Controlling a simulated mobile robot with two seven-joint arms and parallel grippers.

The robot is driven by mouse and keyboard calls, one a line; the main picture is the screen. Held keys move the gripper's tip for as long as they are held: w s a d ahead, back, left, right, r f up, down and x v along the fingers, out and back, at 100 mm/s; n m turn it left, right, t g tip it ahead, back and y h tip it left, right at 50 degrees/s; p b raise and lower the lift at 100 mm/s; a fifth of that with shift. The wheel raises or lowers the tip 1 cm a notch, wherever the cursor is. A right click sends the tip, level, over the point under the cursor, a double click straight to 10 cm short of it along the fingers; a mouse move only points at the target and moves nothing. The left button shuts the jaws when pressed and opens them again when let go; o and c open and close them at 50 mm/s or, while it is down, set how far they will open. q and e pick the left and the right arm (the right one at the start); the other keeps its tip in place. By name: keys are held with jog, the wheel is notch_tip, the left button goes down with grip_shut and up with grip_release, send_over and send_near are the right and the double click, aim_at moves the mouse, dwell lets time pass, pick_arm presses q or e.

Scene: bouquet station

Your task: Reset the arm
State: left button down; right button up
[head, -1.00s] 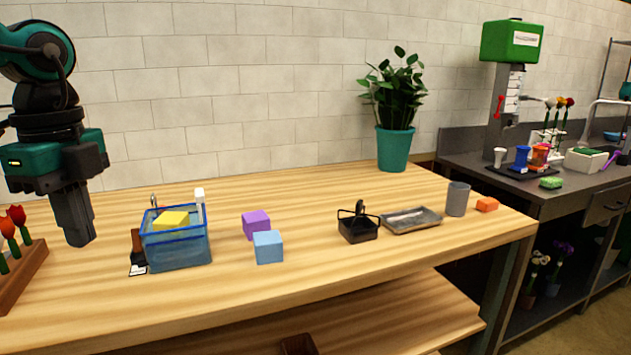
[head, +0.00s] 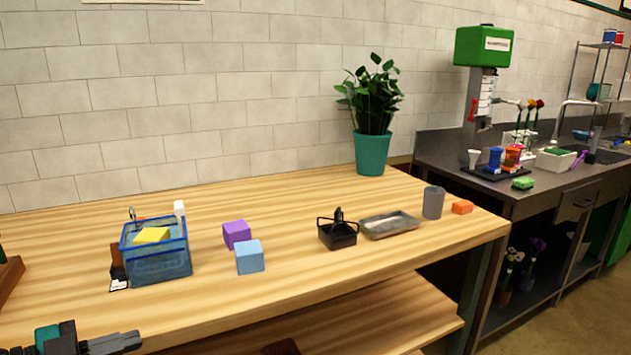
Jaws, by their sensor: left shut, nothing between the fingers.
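My left gripper (head: 112,343) is at the bottom left of the head view, low at the front edge of the wooden table (head: 300,280). Its fingers are shut with nothing between them and point to the right. It is apart from the things on the table. The rest of the left arm is mostly cut off by the frame's lower left corner. My right gripper is not in view.
A blue bin (head: 160,264) with a yellow block (head: 151,235) stands at the left. A purple block (head: 237,234), a light blue block (head: 249,257), a black caddy (head: 338,234), a metal tray (head: 390,225) and a grey cup (head: 433,203) stand rightward. The table's front middle is clear.

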pick_arm(q)
jog(key=s+d+f+n+y+p, duration=0.1)
jog(key=s+d+f+n+y, duration=0.3)
jog(key=f, duration=0.6)
jog(key=s+d+f+n+y+p, duration=0.1)
jog(key=s+d+f+n+y, duration=0.3)
jog(key=s+d+f+n, duration=0.3)
jog(key=s+d+f, duration=0.1)
jog(key=d+f, duration=0.2)
jog(key=shift+d+f+y, duration=0.15)
jog(key=shift+d+y, duration=0.15)
